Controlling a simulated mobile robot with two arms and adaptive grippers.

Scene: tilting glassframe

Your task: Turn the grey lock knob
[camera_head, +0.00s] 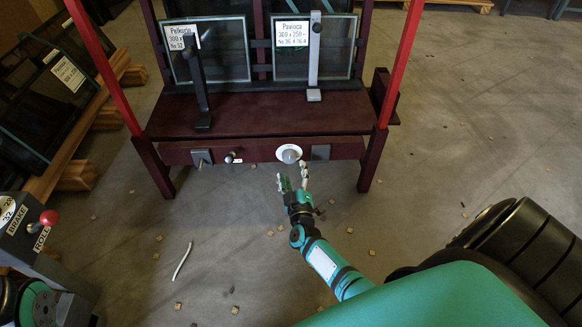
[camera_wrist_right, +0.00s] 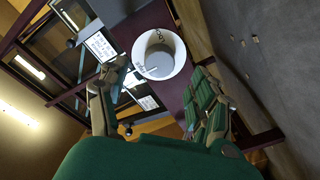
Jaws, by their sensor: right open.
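The grey lock knob (camera_head: 289,154) sits on a round white plate on the front rail of the dark red frame. In the right wrist view the knob (camera_wrist_right: 159,60) shows with its white disc (camera_wrist_right: 180,72) near the top middle. My right gripper (camera_head: 293,175) is open and empty, just in front of and below the knob. Its fingers point at the knob, spread to either side of it in the wrist view, and appear apart from it. My left gripper is not in view.
The dark red frame (camera_head: 260,112) holds two labelled glass panes behind upright clamps. A grey plate (camera_head: 320,152) and a small lever knob (camera_head: 230,158) are on the same rail. A brake panel (camera_head: 20,225) stands at left. Small blocks litter the floor.

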